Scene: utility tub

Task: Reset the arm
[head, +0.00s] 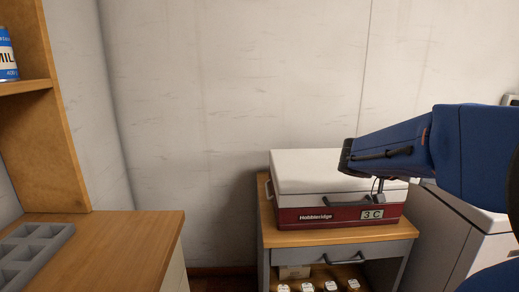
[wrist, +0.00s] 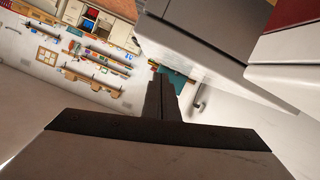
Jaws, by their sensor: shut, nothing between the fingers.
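My gripper (wrist: 160,84) shows in the wrist view as two dark fingers lying together, with nothing between them. In the head view my blue arm (head: 470,150) reaches in from the right edge. Its dark end overlaps the right part of a white-lidded, dark red case (head: 290,212) marked "Hobbleridge" and "3 C". The case's lid is down. I cannot tell from the head view how far apart my arm and the case are.
The case stands on a wooden-topped cabinet (head: 283,238) with several small white-topped items on a lower shelf. A grey-white unit (head: 440,225) stands at right. A wooden counter (head: 120,235) at left holds a grey compartment tray (head: 35,245).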

